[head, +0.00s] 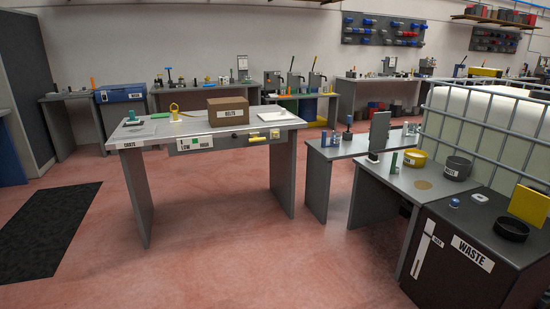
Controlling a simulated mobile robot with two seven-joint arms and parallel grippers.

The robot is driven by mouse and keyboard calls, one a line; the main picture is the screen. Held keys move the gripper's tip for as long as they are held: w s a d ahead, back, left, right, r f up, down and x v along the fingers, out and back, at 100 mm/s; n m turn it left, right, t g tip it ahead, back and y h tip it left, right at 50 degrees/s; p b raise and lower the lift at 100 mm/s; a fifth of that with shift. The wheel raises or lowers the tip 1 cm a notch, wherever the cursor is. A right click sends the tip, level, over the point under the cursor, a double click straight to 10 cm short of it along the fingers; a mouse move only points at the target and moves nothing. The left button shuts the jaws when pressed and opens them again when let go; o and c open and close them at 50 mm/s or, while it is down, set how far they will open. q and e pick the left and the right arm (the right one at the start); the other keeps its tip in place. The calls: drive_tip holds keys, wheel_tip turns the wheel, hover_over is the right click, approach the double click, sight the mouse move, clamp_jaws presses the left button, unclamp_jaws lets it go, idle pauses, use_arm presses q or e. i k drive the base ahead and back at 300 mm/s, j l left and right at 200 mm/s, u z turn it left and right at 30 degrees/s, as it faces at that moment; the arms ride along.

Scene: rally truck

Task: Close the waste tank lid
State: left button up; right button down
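The waste tank is a dark box (455,262) at the lower right, with a white "WASTE" label on its front. A black round rim (511,231) sits on its top near the right edge. A yellow square plate (529,206) stands upright and slightly tilted just behind this rim; it looks like the lid, raised open. Whether it is hinged to the rim cannot be made out. Neither of my grippers is in view.
A white handle bar (422,257) is on the tank's front. A small blue-topped item (454,203) and a white piece (480,197) lie on its top. A caged white container (480,130) stands behind. A grey worktable (200,127) is left of centre; the red floor (240,260) before it is clear.

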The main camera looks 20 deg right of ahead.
sight(532, 207)
drive_tip(key=i+l+z, duration=0.1)
drive_tip(key=i+z, duration=0.8)
drive_tip(key=i+j+z, duration=0.25)
drive_tip(key=i+z, duration=0.2)
drive_tip(key=i+l+z, duration=0.2)
drive_tip(key=i+z, duration=0.5)
drive_tip(key=i, duration=0.2)
drive_tip(key=i+z, duration=0.35)
drive_tip(key=i, duration=0.1)
